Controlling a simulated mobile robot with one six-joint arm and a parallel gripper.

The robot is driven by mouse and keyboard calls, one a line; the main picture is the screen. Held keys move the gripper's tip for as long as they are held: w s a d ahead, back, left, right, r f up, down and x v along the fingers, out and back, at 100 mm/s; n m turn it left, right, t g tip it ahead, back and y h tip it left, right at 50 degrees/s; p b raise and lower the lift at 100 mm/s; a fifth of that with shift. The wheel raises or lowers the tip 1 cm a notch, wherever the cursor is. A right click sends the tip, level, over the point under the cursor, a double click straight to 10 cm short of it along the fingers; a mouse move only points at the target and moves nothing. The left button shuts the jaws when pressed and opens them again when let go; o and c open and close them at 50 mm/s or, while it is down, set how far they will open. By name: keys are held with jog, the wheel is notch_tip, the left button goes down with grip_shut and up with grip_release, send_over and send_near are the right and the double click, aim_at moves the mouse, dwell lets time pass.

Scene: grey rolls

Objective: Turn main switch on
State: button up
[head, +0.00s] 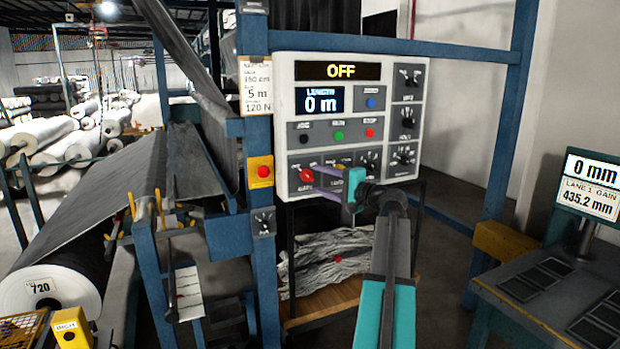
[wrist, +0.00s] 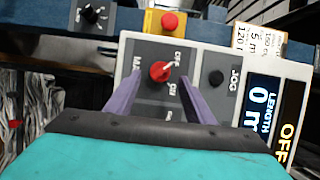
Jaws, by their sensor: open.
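The main switch is a red rotary knob (head: 306,175) at the lower left of the white control panel (head: 288,120). In the wrist view the red knob (wrist: 159,72) sits on a grey plate, and its white pointer is toward the OFF mark. The panel's top display (head: 341,71) reads OFF. My gripper (head: 322,179) is at the panel's lower left, facing the knob. In the wrist view its two purple fingers (wrist: 160,80) are open, one on each side of the knob. I cannot tell whether either finger touches it.
A yellow box with a red button (head: 261,171) is just left of the panel. A small black dial (head: 263,222) is below it. Jog, run and stop buttons (head: 338,135) sit above the knob, and other dials (head: 369,162) to its right. Blue frame posts (head: 495,130) flank the panel.

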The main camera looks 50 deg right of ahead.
aim_at(311, 177)
jog(key=shift+w, duration=2.05)
jog(key=shift+c, duration=0.3)
